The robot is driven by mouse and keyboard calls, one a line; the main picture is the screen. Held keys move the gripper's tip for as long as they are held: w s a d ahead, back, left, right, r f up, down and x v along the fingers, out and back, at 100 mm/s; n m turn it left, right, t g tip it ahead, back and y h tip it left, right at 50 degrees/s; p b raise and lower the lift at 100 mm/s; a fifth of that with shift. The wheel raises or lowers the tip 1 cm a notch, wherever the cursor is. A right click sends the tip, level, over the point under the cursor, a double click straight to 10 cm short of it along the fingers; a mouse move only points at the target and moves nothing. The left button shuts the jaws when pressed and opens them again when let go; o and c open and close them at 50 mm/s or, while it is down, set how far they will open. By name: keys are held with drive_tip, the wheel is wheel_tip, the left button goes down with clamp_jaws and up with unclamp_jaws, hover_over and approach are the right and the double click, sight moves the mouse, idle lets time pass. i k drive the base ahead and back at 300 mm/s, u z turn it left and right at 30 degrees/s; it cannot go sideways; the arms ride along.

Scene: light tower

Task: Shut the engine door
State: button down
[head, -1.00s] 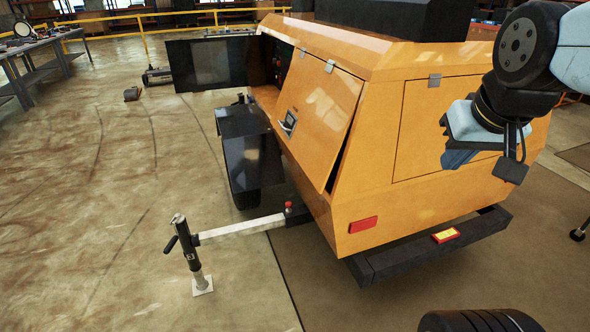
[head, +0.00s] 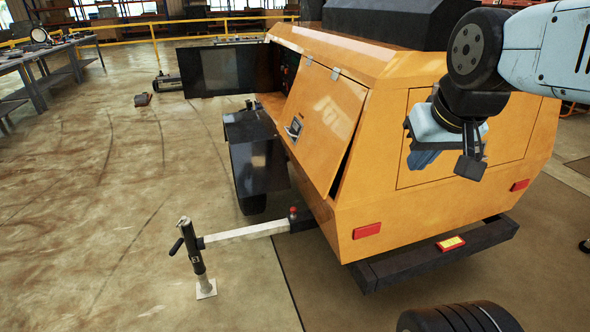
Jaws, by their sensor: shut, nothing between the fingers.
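The engine door (head: 328,118) is the orange panel on the sloping side of the orange light tower body (head: 450,200). It hangs from hinges along its top edge and has a dark latch handle (head: 295,127) near its lower left. It stands slightly ajar, with a dark gap along its right and lower edge. My gripper (head: 424,159) is at the upper right, in front of the tower's end panel. It is to the right of the door, apart from it, with bluish fingers shut and empty.
A black panel (head: 217,70) stands swung out at the tower's far left. A black fender (head: 255,152) sits below the door. A white outrigger bar (head: 245,233) with a jack stand (head: 195,260) sticks out left. Open floor lies to the left.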

sight(322, 112)
drive_tip(key=i, duration=0.95)
drive_tip(key=z, duration=0.05)
